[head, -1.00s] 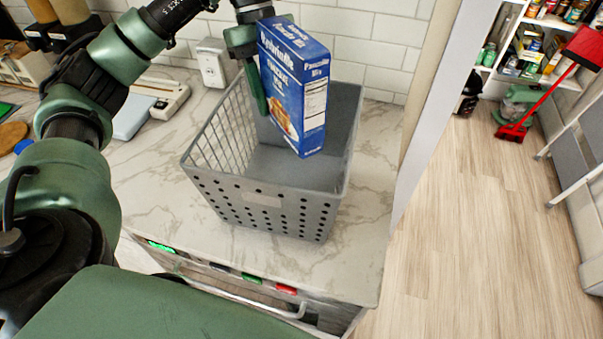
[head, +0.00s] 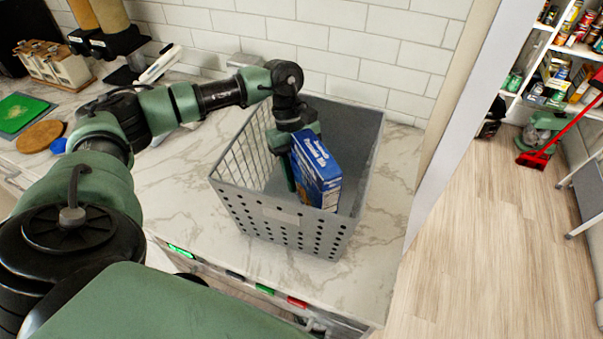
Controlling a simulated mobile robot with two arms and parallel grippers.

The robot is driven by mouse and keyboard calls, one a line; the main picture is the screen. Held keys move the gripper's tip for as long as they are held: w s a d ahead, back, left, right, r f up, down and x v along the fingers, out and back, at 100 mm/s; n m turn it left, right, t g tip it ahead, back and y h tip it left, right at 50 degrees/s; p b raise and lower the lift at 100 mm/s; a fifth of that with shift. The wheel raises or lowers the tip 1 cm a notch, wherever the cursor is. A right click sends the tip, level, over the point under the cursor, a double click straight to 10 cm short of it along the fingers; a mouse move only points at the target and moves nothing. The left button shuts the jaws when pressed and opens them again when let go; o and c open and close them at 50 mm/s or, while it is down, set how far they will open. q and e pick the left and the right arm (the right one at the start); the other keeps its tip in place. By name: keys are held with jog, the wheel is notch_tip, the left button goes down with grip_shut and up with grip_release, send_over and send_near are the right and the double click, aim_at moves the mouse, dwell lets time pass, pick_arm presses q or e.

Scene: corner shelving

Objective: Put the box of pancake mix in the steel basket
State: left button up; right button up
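The blue box of pancake mix (head: 318,178) is inside the grey steel basket (head: 285,232), roughly upright, with its top below the basket's back rim. My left gripper (head: 293,165) reaches down into the basket from above and is shut on the box's left part. One green finger shows along the box's left side; the other is hidden by the box. The basket's front wall hides the box's lower end, so I cannot tell whether it touches the floor. My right gripper is not in view.
The basket stands on a marble counter (head: 185,205) against a white tiled wall. Dispensers (head: 108,28), a wooden rack (head: 55,65), a green board (head: 20,112) and a round wooden board (head: 40,136) are at the left. A pantry shelf and red broom (head: 535,160) are at the far right.

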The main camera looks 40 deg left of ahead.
pick_arm(q)
notch_tip(320, 180, down, 3)
jog(key=shift+f+p, duration=0.2)
jog(key=shift+p, duration=0.2)
jog(key=shift+f, duration=0.1)
jog(key=shift+f, duration=0.1)
jog(key=o, duration=1.3)
